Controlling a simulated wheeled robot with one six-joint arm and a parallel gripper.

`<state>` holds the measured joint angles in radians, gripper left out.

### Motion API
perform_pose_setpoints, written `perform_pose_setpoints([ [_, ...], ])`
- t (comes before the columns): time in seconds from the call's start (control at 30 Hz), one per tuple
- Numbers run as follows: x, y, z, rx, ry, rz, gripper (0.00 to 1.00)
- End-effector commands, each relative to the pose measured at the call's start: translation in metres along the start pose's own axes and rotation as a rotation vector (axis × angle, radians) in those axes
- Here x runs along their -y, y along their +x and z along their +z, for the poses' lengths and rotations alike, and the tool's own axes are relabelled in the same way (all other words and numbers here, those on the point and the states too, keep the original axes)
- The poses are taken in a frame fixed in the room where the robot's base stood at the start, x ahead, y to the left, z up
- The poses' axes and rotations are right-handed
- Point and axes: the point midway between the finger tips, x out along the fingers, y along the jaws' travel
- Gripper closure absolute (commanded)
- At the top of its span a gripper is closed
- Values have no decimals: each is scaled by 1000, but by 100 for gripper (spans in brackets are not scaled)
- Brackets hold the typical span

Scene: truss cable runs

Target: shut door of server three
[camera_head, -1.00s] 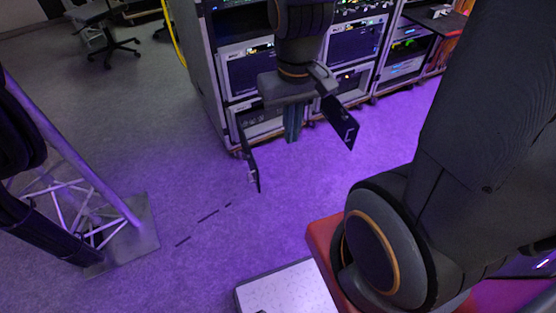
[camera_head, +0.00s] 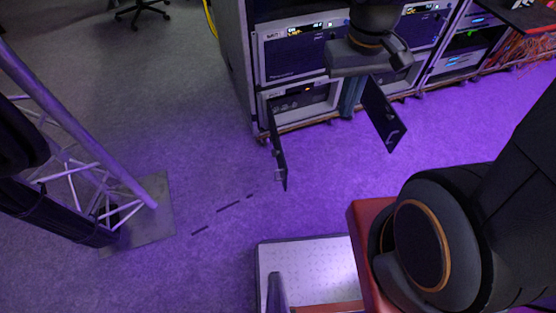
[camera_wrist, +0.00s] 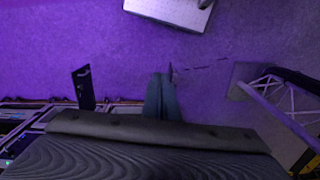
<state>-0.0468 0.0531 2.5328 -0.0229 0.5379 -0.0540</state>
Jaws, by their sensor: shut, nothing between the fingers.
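Two dark, narrow server doors stand open from the lower units of the rack. The left door (camera_head: 278,152) is seen nearly edge-on and has a small handle. The right door (camera_head: 383,114) stands at an angle with a light mark near its lower end. I cannot tell which belongs to server three. My gripper (camera_head: 348,110) is shut and empty, pointing down between the two doors, closer to the right one. In the wrist view the gripper (camera_wrist: 162,98) hangs in the middle, the right door (camera_wrist: 83,88) shows at left, and a thin dark edge (camera_wrist: 170,73) shows by the fingertips.
The wheeled rack (camera_head: 290,62) with several lit units stands behind the doors. A truss tower (camera_head: 95,165) on a base plate stands at left. A pale perforated platform (camera_head: 310,270) lies near the bottom. The floor between the truss and doors is clear.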

Motion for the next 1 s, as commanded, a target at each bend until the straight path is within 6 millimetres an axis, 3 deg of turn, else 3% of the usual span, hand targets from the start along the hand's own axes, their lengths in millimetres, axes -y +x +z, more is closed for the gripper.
perform_pose_setpoints([
  [0.03, 5, 23, -9, 8, -54, 5, 100],
  [0.5, 64, 170, -82, 74, -650, 66, 100],
  [1.0, 142, 332, -142, 153, -1279, 134, 100],
])
